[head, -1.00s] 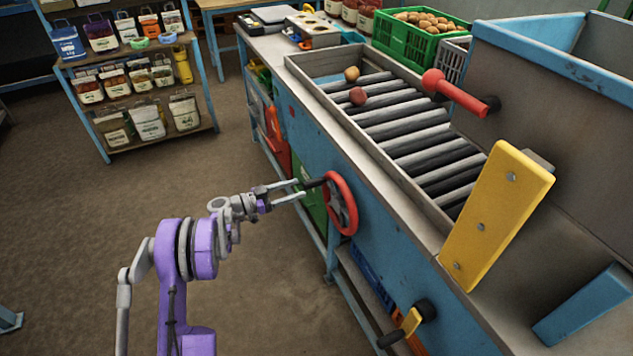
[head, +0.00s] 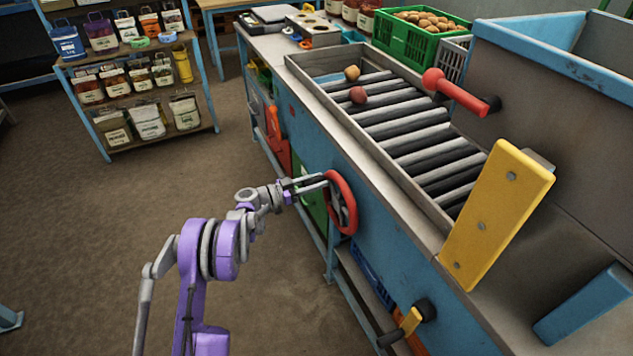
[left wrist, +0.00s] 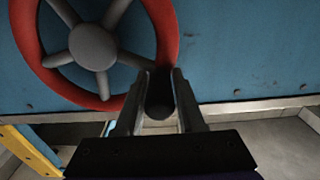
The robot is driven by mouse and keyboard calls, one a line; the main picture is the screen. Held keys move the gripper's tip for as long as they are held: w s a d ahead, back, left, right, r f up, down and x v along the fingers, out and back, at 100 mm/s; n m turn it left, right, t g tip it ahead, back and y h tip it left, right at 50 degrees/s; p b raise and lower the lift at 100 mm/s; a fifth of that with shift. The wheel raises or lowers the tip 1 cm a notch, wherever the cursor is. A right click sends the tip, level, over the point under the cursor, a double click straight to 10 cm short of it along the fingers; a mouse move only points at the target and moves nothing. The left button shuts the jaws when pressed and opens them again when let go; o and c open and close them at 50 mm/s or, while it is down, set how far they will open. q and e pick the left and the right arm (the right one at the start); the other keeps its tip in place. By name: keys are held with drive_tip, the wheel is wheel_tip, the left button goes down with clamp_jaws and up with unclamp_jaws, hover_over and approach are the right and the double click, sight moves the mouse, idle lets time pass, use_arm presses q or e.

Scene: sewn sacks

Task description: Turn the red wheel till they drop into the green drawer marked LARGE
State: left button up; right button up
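The red wheel (head: 342,203) is on the blue front of the bench; its rim, spokes and grey hub show in the left wrist view (left wrist: 93,47). My left gripper (head: 326,181) is at the wheel's left side. In the left wrist view its fingers (left wrist: 163,90) lie on both sides of the wheel's dark handle (left wrist: 160,100) and look closed against it. A yellowish round item (head: 352,73) and a reddish one (head: 357,95) lie on the rollers (head: 410,130). A green drawer front (head: 312,196) shows partly behind my gripper; no marking is readable. My right gripper is out of view.
A red-knobbed lever (head: 460,92) and a yellow plate (head: 497,215) stand over the roller bed. A yellow-handled crank (head: 410,322) juts from the bench front below. A green crate (head: 420,38) stands at the back. The floor left of my arm is clear.

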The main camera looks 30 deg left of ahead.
use_arm(q)
clamp_jaws()
drive_tip(key=shift+r, duration=0.1)
idle(1.0)
